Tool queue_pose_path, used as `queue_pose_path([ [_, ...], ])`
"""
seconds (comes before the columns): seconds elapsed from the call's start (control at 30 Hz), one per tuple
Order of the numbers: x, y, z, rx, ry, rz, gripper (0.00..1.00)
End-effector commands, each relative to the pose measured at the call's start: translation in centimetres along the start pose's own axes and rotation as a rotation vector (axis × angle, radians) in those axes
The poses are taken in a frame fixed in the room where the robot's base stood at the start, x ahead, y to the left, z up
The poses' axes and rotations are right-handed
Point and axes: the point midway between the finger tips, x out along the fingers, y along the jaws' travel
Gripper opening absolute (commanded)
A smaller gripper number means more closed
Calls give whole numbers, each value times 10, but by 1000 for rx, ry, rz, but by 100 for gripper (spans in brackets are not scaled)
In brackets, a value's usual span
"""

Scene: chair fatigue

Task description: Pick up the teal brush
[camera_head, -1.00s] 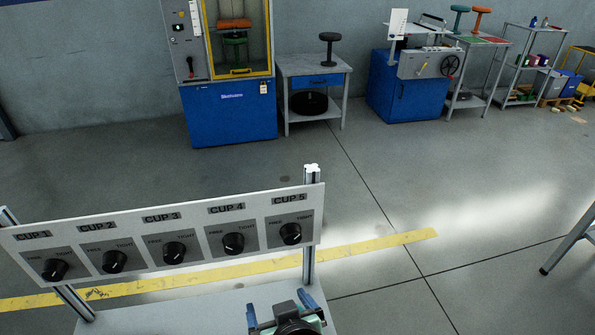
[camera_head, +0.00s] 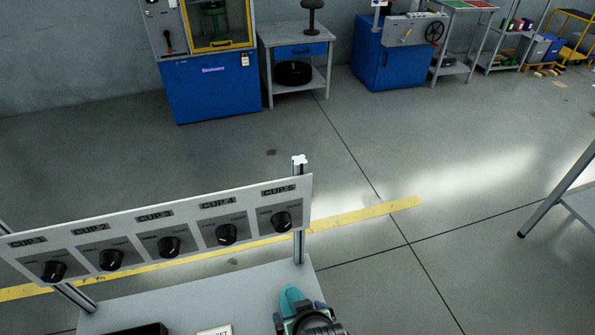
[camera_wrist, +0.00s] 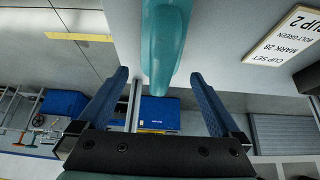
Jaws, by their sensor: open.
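The teal brush (camera_head: 291,297) shows in the head view as a rounded teal end at the right part of the grey bench, just beyond my gripper (camera_head: 298,314). In the wrist view the teal brush (camera_wrist: 165,45) comes down from the top edge, and its end reaches between the two blue fingers of my gripper (camera_wrist: 159,74). The fingers are apart, with a gap on either side of the brush. The rest of the brush is cut off or hidden.
A panel (camera_head: 160,229) with several black knobs stands along the bench (camera_head: 230,291). A black object (camera_head: 139,329) and a white card (camera_head: 215,331) lie on the bench, left of my gripper. A metal post (camera_head: 299,210) rises beyond the brush.

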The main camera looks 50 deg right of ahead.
Motion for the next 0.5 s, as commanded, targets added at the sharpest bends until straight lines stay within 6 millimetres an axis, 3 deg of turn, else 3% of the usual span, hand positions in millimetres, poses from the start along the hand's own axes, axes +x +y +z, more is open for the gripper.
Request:
queue_pose_path([
  [0.3,39,0,-2,0,0,0,100],
  [0.5,50,0,-3,0,1,1,100],
])
